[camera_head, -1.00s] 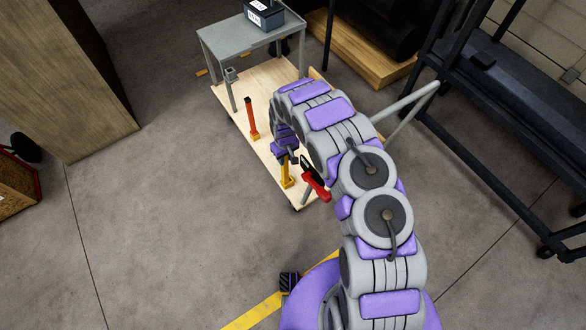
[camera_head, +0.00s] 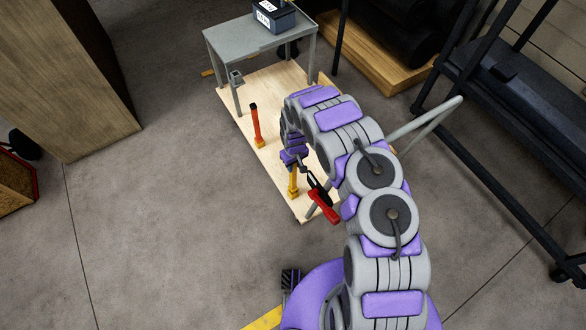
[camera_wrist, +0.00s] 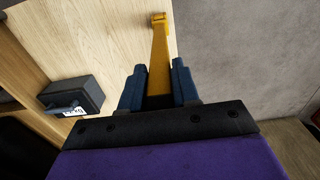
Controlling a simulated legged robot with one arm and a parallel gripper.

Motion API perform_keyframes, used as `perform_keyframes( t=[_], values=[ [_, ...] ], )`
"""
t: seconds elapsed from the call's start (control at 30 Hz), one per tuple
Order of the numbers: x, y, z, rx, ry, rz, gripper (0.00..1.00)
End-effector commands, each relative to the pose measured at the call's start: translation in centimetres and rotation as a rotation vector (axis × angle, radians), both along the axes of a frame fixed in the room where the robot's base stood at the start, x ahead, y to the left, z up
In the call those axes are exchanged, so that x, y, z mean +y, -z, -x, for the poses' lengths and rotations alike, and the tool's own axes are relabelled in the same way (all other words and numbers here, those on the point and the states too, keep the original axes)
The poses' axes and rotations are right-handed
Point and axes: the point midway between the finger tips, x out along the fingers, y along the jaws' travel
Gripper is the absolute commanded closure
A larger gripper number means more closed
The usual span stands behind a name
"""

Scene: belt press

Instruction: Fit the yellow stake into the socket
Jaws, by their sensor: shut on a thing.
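The yellow stake (camera_head: 293,181) stands about upright over the near end of the wooden board in the head view. My gripper (camera_head: 293,163) is above it and shut on its upper part. In the wrist view the yellow stake (camera_wrist: 160,48) runs out from between the two dark fingers of my gripper (camera_wrist: 158,86). A wider yellow block (camera_wrist: 159,17) shows at its far end, close to the board. I cannot tell whether this block is the socket or the stake's own foot, nor whether the stake is seated. An orange stake (camera_head: 256,124) stands upright in a yellow base farther back.
The wooden board (camera_head: 275,165) carries a grey table (camera_head: 250,43) with a dark labelled box (camera_head: 270,16) on top. A red-handled tool (camera_head: 323,205) shows right of the yellow stake. A black frame (camera_head: 480,165) stands at right, a wooden cabinet (camera_head: 50,80) at left.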

Motion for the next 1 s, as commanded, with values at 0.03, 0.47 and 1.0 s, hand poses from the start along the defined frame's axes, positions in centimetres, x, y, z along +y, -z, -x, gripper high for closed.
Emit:
perform_keyframes(
  t=[0.03,0.47,1.0],
  values=[
    [-0.2,1.4,0.3,0.002,0.0,0.0,1.0],
    [-0.5,3.0,0.6,-0.004,0.0,-0.004,1.0],
    [-0.4,3.1,0.7,-0.002,-0.001,-0.001,0.44]
  ],
)
